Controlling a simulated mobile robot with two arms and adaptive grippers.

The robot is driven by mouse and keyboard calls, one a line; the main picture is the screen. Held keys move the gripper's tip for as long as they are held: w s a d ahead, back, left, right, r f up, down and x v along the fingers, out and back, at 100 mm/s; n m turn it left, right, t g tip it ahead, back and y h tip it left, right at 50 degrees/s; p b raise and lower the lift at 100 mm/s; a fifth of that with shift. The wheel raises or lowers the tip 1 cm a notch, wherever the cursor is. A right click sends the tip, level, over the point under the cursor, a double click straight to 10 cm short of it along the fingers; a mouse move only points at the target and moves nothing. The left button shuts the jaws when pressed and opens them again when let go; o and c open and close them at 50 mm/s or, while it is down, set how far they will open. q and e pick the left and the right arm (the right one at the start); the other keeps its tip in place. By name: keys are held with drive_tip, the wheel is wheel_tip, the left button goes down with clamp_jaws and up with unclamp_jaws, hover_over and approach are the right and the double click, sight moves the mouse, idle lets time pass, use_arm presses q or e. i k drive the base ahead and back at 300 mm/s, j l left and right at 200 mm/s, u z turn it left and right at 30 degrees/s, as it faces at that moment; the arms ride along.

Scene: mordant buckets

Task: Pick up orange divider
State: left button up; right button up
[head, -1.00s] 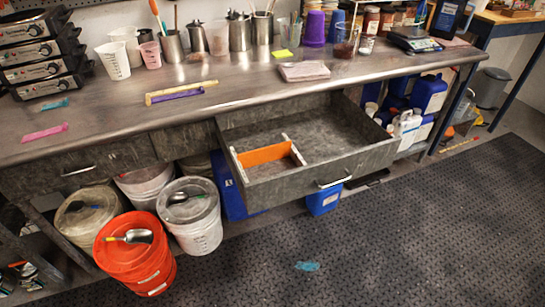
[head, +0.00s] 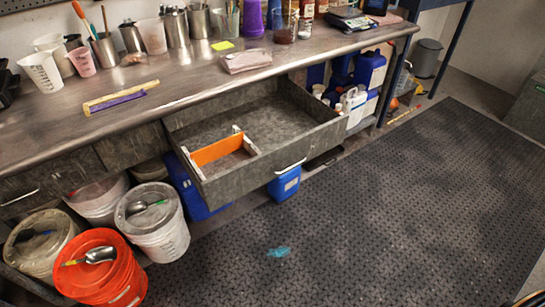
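The orange divider (head: 217,149) stands inside the open drawer (head: 290,153), in its front left part. White slotted pieces hold it at both ends, one near the drawer's left wall and one toward the middle. Neither of my grippers shows in the head view.
The metal bench (head: 185,82) runs above the drawer, with cups and jars along its back. Below stand an orange bucket (head: 128,284), a white lidded bucket (head: 168,238) and a blue container (head: 284,184). A teal scrap (head: 278,252) lies on the dark floor mat (head: 390,210), which is otherwise clear.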

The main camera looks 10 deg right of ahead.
sight(202, 157)
drive_tip(key=i+l, duration=0.3)
drive_tip(key=i+l+u, duration=0.3)
drive_tip(key=l+u, duration=0.25)
drive_tip(key=l, duration=0.2)
drive_tip(key=i+l+u, duration=0.15)
drive_tip(key=l+u, duration=0.15)
drive_tip(key=i+l, duration=0.05)
drive_tip(key=l, duration=0.05)
